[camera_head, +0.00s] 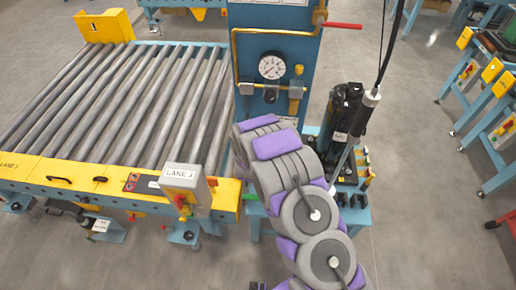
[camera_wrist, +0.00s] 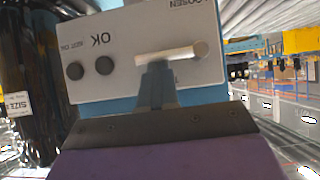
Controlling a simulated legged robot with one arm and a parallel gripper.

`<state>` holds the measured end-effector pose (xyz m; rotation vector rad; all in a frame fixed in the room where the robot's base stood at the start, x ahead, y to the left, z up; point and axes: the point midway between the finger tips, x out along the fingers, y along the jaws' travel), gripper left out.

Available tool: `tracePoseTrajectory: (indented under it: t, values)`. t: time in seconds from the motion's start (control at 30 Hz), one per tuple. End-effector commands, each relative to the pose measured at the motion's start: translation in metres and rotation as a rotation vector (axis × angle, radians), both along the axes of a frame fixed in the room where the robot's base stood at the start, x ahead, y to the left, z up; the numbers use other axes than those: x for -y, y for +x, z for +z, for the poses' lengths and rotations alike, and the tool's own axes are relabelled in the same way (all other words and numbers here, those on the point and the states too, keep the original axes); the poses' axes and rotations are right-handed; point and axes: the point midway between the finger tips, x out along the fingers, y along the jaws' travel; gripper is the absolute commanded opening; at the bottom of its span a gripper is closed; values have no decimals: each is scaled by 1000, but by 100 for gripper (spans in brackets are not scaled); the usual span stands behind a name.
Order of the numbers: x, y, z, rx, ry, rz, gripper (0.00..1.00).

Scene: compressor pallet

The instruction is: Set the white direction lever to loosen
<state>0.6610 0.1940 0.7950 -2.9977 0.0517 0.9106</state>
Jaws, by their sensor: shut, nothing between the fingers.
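In the wrist view, the white direction lever (camera_wrist: 183,53) is a pale bar lying nearly level across a light grey panel (camera_wrist: 140,25). Its rounded end is at the right. A "LOOSEN" label (camera_wrist: 185,4) shows upside down at the panel's top edge, partly cut off, above the lever. My gripper (camera_wrist: 157,68) is shut and empty, with its fingertips at the lever's lower side near the middle. I cannot tell whether they touch it. In the head view my arm hides the gripper, the panel and the lever.
Two dark round buttons (camera_wrist: 90,67) sit left of the lever under an upside-down "OK". A black cylinder (camera_wrist: 30,80) stands close at the left. In the head view, a gauge (camera_head: 271,66) on a blue post, the roller conveyor (camera_head: 120,100) and a black tool (camera_head: 345,110) surround my arm.

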Motion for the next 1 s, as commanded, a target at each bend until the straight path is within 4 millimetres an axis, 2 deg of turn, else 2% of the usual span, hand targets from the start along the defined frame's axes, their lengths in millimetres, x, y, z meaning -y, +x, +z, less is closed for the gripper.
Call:
tracePoseTrajectory:
  t: [0.73, 1.0]
  values:
    - [3, 0, -4, -1, 1, -1, 0]
    - [7, -1, -12, -4, 0, -2, 0]
